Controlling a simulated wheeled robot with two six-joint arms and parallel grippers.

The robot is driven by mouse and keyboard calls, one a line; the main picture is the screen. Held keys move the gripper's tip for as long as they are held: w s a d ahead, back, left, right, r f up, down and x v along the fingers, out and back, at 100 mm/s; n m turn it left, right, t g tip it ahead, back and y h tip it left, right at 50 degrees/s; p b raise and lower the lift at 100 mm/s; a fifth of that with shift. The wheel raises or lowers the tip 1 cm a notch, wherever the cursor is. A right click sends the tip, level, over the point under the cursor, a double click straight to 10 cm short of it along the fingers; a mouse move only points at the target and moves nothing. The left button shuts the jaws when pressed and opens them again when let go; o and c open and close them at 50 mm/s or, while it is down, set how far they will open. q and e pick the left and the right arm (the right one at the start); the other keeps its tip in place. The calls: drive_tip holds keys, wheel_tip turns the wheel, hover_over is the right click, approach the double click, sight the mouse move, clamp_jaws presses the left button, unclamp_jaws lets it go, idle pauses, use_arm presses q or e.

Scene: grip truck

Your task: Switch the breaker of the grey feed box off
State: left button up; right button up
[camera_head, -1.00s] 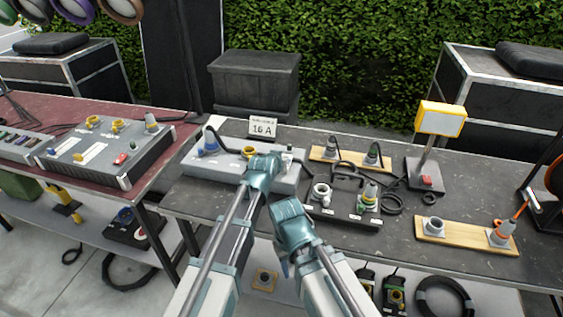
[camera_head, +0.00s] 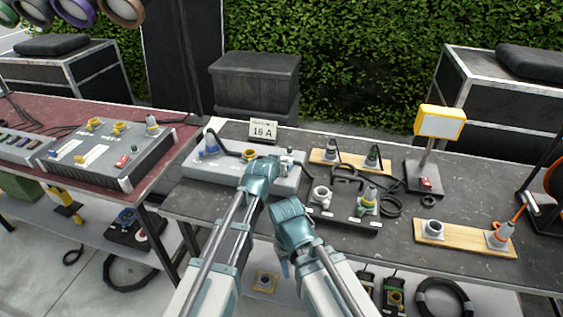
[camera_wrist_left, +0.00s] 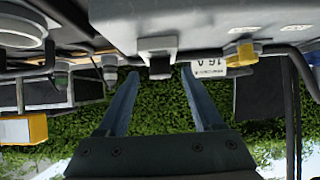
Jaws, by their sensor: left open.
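The grey feed box (camera_head: 212,170) is a long light-grey block on the dark table, with a blue plug at its left and a yellow socket on top. My left gripper (camera_head: 264,161) is at its right part and covers some of it. In the upside-down left wrist view, the box (camera_wrist_left: 215,18) fills the top. A small breaker with a pale housing (camera_wrist_left: 158,44) and dark end sticks out of it, between the open left fingers (camera_wrist_left: 160,74) in the picture; contact cannot be told. My right gripper (camera_head: 283,262) hangs at the table's front edge; its fingers are unclear.
A "16 A" sign (camera_head: 263,131) stands behind the box. A black box (camera_head: 342,216) with sockets and cables lies close to the right. A yellow-framed panel (camera_head: 440,121) on a post stands further right. Another grey box (camera_head: 105,157) sits on the red table at left.

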use_arm(q)
drive_tip(key=p+v, duration=0.5)
drive_tip(key=v, duration=0.6)
drive_tip(key=shift+s+r+p, duration=0.2)
drive_tip(key=shift+s+p, duration=0.15)
drive_tip(key=shift+p, duration=0.05)
drive_tip(key=shift+a, duration=0.1)
drive_tip(key=s+a+f+g+y, duration=0.2)
drive_tip(key=s+f+g, duration=0.3)
drive_tip(key=s, duration=0.6)
drive_tip(key=s+a+f+g+y, duration=0.3)
drive_tip(key=s+a+f+g, duration=0.1)
drive_tip(key=s, duration=0.7)
drive_tip(key=shift+a+f+g, duration=0.35)
drive_tip(key=shift+f+g, duration=0.1)
drive_tip(key=shift+g, duration=0.65)
drive_tip(key=shift+s, duration=0.15)
